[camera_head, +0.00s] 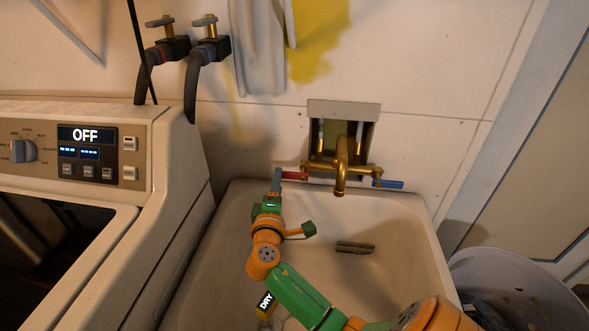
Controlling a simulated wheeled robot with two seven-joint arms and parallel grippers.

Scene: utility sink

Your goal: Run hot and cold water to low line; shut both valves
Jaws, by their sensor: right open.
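The utility sink (400,230) stands below the wall, and the part of its basin that shows holds no visible water. A brass faucet (341,178) comes out of a wall recess above its back rim. A red valve handle (295,176) points left of the faucet and a blue valve handle (388,184) points right. My right gripper (277,176) is open at the left end of the red handle; I cannot tell whether it touches. A yellow device with a black "DRY" display (265,301) sits low in the basin, partly hidden by my right arm. No low line can be made out. My left gripper is out of view.
A washing machine with an "OFF" display (85,134) stands close on the left. Two hose taps (190,42) are on the wall above it. A pale laundry basket (505,275) stands at the right.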

